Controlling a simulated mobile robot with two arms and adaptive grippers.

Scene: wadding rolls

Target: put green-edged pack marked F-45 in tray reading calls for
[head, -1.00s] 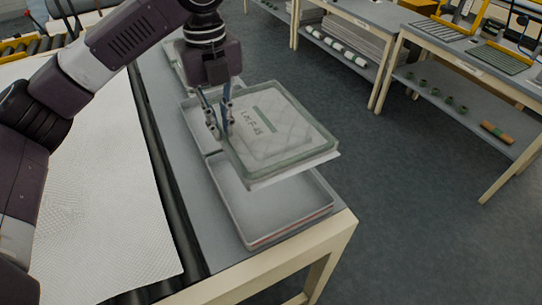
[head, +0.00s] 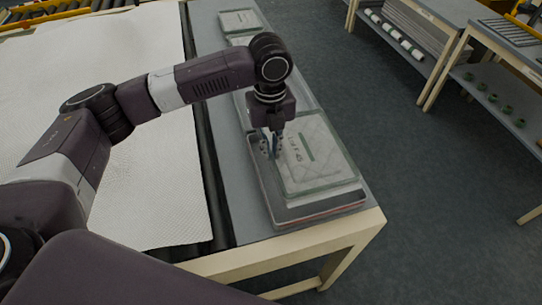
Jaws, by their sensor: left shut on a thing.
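The green-edged pack (head: 322,165) is a flat, clear-wrapped quilted square with a green strip and dark lettering, too small to read fully now. My left gripper (head: 273,153) is shut on the pack's left edge. The pack is over the near tray (head: 278,209), a shallow grey tray with a reddish line along its front edge, at the near end of the bench. The pack covers most of this tray; I cannot tell whether it rests on the tray floor. The tray's reading is not visible. My right gripper is not in view.
Another pack (head: 240,20) lies at the bench's far end. A wide white wadding sheet (head: 100,60) on rollers lies left of the bench. Benches with shelves (head: 497,95) stand at right across clear grey floor (head: 420,190).

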